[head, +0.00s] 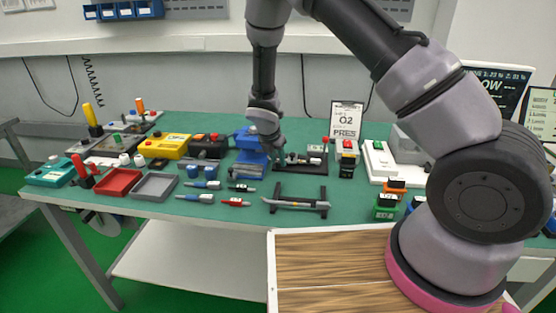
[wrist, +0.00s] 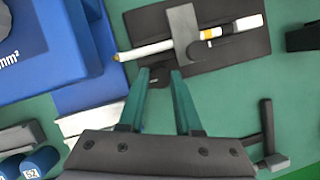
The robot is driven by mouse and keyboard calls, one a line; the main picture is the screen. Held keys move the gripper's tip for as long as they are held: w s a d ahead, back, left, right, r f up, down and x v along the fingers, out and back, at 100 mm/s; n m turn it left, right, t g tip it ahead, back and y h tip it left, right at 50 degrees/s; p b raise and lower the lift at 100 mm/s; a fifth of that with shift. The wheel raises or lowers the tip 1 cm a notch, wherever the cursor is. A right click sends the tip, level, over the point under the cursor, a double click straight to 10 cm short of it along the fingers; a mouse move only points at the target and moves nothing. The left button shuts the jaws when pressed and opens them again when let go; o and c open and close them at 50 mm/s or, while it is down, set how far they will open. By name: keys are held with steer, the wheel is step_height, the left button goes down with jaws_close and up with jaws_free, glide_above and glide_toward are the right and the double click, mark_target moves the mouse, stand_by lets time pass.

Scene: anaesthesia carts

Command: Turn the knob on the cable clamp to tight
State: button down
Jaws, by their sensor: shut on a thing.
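The cable clamp is a black plate (wrist: 245,47) with a grey bar (wrist: 184,35) crossing over a white and yellow cable (wrist: 150,50). In the head view the clamp (head: 305,163) lies on the green table, just right of my gripper (head: 277,157). In the wrist view my gripper (wrist: 159,76) has its two teal fingers on either side of a small dark knob (wrist: 158,82) at the clamp's near edge. The fingers are shut on it. The knob is mostly hidden between them, and I cannot read its setting.
A blue device (wrist: 55,55) stands close to the left of my fingers. A black stand with a grey bar (head: 296,203) lies in front of the clamp. Red and grey trays (head: 155,186) sit at the left, and a sign (head: 346,118) stands behind.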

steer(key=m+g+h, duration=0.1)
steer(key=m, duration=0.2)
steer(key=shift+a+m, duration=0.1)
steer(key=shift+m, duration=0.2)
steer(key=c, duration=0.9)
jaws_free()
steer(key=v, duration=1)
steer(key=shift+a+r, duration=0.15)
steer(key=shift+r, duration=0.25)
